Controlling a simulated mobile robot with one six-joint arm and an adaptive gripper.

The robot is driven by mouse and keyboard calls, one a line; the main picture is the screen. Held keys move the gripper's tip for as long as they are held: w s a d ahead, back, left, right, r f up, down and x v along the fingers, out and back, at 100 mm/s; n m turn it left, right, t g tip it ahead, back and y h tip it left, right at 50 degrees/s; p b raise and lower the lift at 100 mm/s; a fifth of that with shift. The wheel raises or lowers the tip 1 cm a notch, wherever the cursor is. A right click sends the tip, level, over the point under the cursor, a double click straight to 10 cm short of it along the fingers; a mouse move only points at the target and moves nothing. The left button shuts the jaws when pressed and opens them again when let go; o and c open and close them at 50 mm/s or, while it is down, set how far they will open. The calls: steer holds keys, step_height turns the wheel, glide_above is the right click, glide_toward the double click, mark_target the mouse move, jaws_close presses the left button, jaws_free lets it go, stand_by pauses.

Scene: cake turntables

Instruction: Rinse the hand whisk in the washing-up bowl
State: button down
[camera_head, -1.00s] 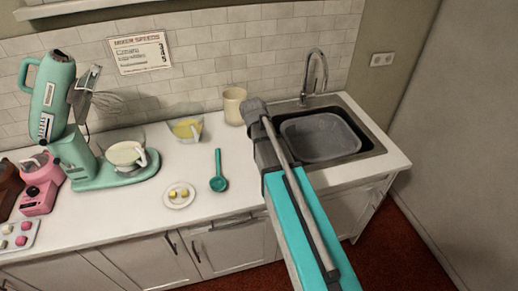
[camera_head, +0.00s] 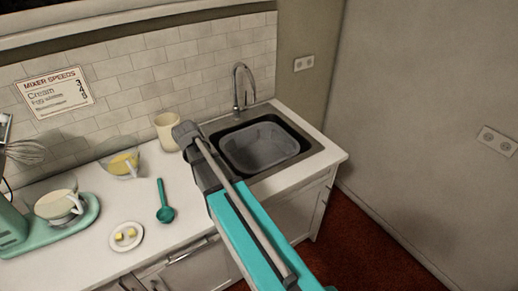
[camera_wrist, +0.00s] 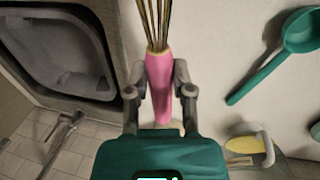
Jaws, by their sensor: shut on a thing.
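The hand whisk (camera_wrist: 158,82) has a pink handle and metal wires. In the wrist view my gripper (camera_wrist: 159,92) is shut on the handle, one finger on each side, and the wires run out past the top edge. The washing-up bowl (camera_head: 262,148) is a grey tub set in the sink at the counter's right. It fills the left of the wrist view (camera_wrist: 62,48), beside the whisk and apart from it. In the head view my arm hides the gripper and the whisk.
The tap (camera_head: 238,88) stands behind the sink. A cream cup (camera_head: 167,130), a glass bowl of yellow stuff (camera_head: 122,166), a teal spoon (camera_head: 165,205) and a butter plate (camera_head: 126,237) are left of my arm. The mixer (camera_head: 15,230) is far left.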

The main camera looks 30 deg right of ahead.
steer(key=shift+f+b, duration=0.95)
steer(key=shift+s, duration=0.2)
